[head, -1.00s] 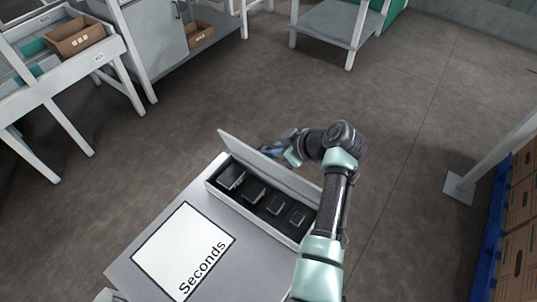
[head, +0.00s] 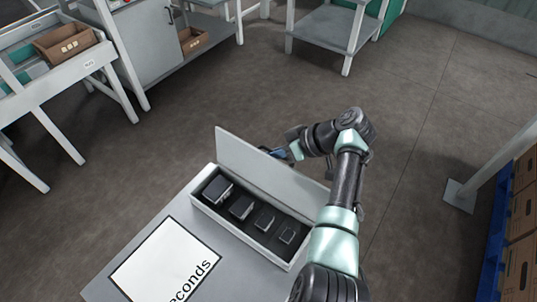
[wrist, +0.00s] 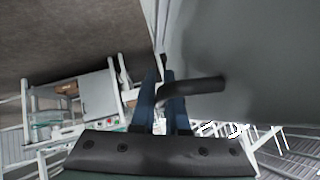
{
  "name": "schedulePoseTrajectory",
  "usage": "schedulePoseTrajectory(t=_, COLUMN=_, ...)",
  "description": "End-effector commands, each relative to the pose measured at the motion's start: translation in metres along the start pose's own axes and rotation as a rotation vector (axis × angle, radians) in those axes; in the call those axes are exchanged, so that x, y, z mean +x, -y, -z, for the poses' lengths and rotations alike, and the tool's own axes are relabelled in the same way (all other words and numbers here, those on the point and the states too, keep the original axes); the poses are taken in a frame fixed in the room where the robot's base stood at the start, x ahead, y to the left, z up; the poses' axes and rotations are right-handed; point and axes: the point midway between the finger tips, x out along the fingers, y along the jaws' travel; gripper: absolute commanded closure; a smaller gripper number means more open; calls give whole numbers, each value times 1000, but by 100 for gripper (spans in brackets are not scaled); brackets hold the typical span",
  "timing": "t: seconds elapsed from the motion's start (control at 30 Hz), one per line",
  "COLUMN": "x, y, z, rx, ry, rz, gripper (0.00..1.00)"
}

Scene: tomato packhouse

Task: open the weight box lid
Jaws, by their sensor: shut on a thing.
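The weight box (head: 245,238) is a pale, long box on the table, with several dark weights in its black-lined compartments. Its lid (head: 262,170) stands raised along the far edge, close to upright, and the weights are uncovered. My gripper (head: 277,152) is at the far side of the lid, partly hidden by it. In the wrist view my gripper's blue fingers (wrist: 165,84) are shut on the dark lid handle (wrist: 200,87), which sticks out from the grey lid face (wrist: 255,55).
A white sign reading "Seconds" (head: 165,262) lies on the grey table (head: 222,248) before the box. A bench with a brown tray (head: 66,43) stands far left. Stacked cartons (head: 523,215) and a white post (head: 495,165) are at right. Open floor lies behind the box.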

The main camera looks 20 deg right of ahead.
Motion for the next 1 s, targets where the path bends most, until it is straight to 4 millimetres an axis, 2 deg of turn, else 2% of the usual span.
schedulePoseTrajectory(t=0.17, x=2, y=1, z=-2, rx=3, ry=4, rz=5, gripper=100)
schedulePoseTrajectory(t=0.2, x=2, y=1, z=-2, rx=3, ry=4, rz=5, gripper=86)
schedulePoseTrajectory(t=0.27, x=2, y=1, z=-2, rx=3, ry=4, rz=5, gripper=76)
schedulePoseTrajectory(t=0.57, x=-2, y=0, z=-1, rx=1, ry=1, rz=1, gripper=76)
schedulePoseTrajectory(t=0.77, x=-29, y=0, z=0, rx=1, ry=0, rz=-2, gripper=76)
schedulePoseTrajectory(t=1.0, x=-84, y=0, z=-1, rx=1, ry=1, rz=-1, gripper=76)
